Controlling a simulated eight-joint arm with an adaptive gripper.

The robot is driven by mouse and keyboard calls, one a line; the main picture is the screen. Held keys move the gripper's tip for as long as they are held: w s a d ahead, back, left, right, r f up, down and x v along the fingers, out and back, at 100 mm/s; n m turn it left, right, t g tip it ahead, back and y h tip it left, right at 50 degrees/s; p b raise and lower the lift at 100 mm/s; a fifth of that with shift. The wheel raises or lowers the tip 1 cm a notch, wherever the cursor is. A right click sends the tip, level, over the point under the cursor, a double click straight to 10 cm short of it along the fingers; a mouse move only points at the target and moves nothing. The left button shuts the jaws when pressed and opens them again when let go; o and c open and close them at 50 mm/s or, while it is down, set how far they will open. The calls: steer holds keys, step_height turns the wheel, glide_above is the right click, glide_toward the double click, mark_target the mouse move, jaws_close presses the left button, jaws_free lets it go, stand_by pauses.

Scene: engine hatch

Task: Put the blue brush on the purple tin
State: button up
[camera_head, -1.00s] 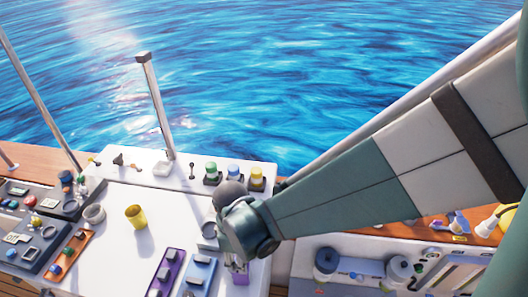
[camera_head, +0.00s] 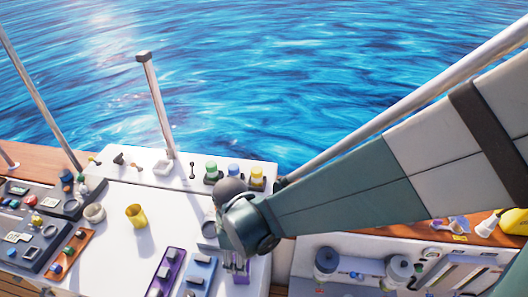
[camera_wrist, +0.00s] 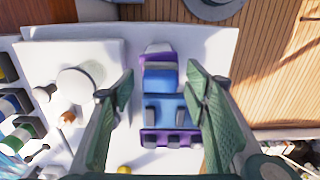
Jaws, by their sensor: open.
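My gripper (camera_wrist: 160,88) is open, its two green fingers apart. In the wrist view, a blue block, seemingly the blue brush (camera_wrist: 161,78), shows between and beyond the fingers. It overlaps a purple thing, seemingly the purple tin (camera_wrist: 147,58), with a pale part at its top edge. I cannot tell from this angle whether the blue block rests on the purple thing or just lies in front of it. In the head view my gripper (camera_head: 237,264) hangs low over the white panel's right side, and a little purple (camera_head: 243,277) shows just below it.
A blue switch panel (camera_head: 198,272) and a purple switch panel (camera_head: 166,272) lie left of my gripper. A yellow cup (camera_head: 136,215) stands on the white panel (camera_head: 110,255). Coloured knobs (camera_head: 211,170) line the back. Free white surface lies around the cup.

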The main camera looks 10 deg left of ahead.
step_height(320, 180, up, 11)
stand_by(0.8)
stand_by(0.8)
steer(key=w+d+r+m+t+y, duration=0.1)
steer(key=w+d+r+m, duration=0.25)
steer(key=d, duration=0.55)
steer(key=w+d+r+m+t, duration=0.2)
steer(key=d+r+m, duration=0.2)
steer(key=d, duration=0.4)
steer(key=s+d+r+m+t, duration=0.1)
steer(key=d+m, duration=0.4)
steer(key=d, duration=0.5)
steer(key=s+d+r+m+t+h, duration=0.1)
steer(key=d+r+m+t, duration=0.2)
steer(key=d, duration=0.7)
steer(key=shift+s+r+m, duration=0.3)
steer(key=shift+s+m, duration=0.05)
steer(key=shift+m, duration=0.9)
